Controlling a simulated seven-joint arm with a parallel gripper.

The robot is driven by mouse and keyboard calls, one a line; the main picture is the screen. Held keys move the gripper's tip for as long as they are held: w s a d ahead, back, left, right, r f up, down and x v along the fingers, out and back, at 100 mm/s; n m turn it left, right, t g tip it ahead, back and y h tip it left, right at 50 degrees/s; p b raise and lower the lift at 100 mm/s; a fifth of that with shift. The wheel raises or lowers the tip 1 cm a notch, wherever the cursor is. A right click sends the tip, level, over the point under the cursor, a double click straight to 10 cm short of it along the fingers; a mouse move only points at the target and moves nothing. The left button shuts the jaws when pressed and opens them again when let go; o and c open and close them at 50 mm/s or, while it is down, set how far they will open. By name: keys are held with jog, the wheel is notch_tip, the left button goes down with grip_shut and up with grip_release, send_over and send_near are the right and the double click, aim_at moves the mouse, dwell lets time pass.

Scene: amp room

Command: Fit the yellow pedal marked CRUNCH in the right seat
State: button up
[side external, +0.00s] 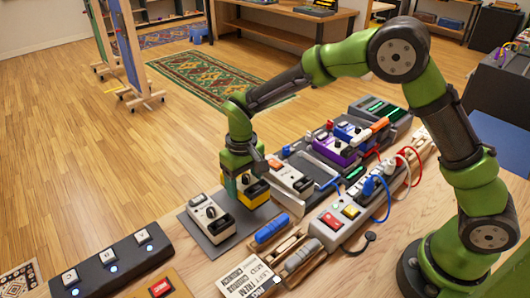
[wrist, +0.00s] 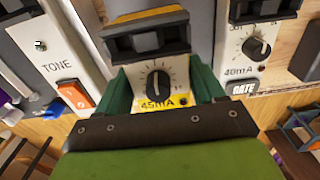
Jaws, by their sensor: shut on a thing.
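My gripper (side external: 245,178) is shut on a yellow pedal (side external: 257,192) with a white face. In the wrist view my green fingers (wrist: 163,92) clasp the pedal's sides; its face (wrist: 146,76) shows a black knob, a dark footswitch and "45mA". The name CRUNCH is not readable. The pedal is between a white GATE pedal (side external: 211,217) and a white TONE pedal (side external: 290,178), over or on the dark grey board (side external: 203,238). Its underside and the right seat are hidden, so I cannot tell whether it touches the board.
In the wrist view, the TONE pedal (wrist: 60,58) is left and the GATE pedal (wrist: 243,58) right, both close to my fingers. A purple pedal (side external: 334,151), a power unit with cables (side external: 338,222) and a three-button footswitch (side external: 112,258) stand nearby.

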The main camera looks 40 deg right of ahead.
jog(key=r, duration=0.6)
jog(key=shift+w+d, duration=0.15)
jog(key=shift+d, duration=0.25)
jog(key=d+r+m, duration=0.1)
jog(key=d, duration=0.4)
jog(key=n, duration=0.1)
send_over(311, 172)
jog(key=shift+w+f, duration=0.1)
jog(key=shift+f, duration=3.45)
jog(key=shift+f, duration=1.15)
jog(key=o, duration=1.3)
jog(key=shift+c, duration=1.4)
notch_tip(311, 172, up, 7)
